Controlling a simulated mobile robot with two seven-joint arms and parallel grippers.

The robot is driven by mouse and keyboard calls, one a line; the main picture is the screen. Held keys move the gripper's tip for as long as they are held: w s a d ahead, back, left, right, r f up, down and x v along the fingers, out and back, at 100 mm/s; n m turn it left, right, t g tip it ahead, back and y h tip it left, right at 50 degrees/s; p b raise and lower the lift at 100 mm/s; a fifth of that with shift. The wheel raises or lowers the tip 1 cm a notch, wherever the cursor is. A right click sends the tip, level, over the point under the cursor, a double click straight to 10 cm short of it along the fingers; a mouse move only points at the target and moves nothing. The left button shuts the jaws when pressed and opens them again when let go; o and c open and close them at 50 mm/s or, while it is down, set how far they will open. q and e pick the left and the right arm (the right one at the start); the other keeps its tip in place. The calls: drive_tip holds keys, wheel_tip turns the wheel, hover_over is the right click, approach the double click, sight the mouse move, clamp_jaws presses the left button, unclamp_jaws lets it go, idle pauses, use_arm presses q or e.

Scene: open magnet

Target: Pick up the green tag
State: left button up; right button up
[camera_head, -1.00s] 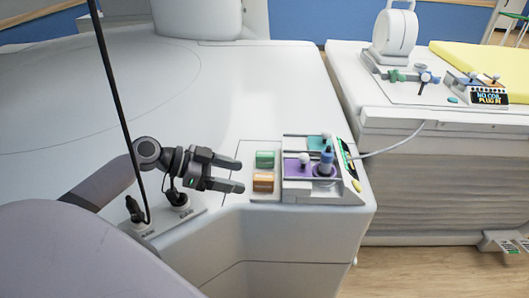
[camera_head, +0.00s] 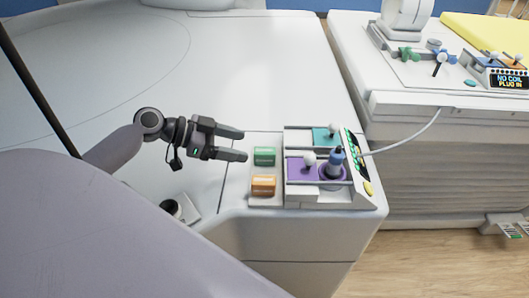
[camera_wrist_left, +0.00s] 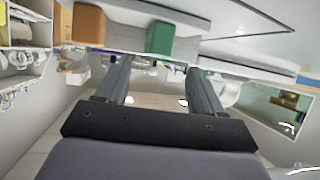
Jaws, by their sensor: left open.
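The green tag (camera_head: 264,156) is a small block on a pale plate at the near part of the white surface, just left of the control box. The orange tag (camera_head: 263,185) lies right in front of it. My left gripper (camera_head: 245,145) is open and empty, its fingers pointing right, with the fingertips just left of the green tag and apart from it. In the left wrist view the green tag (camera_wrist_left: 160,38) shows upper centre beyond the open fingers (camera_wrist_left: 157,72), with the orange tag (camera_wrist_left: 89,25) to its left. My right gripper is not in view.
A control box (camera_head: 320,200) with purple and teal panels, white-knobbed levers and a blue joystick (camera_head: 335,160) stands right of the tags. A cable runs from it to a second bench (camera_head: 420,105). The white surface behind the gripper is clear.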

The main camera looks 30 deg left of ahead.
sight(260, 150)
use_arm(q)
drive_tip(key=shift+p+x, duration=0.75)
drive_tip(key=shift+x, duration=2.05)
drive_tip(key=shift+s+d+r, duration=0.1)
drive_tip(key=shift+s+d, duration=0.05)
drive_tip(key=c, duration=1.2)
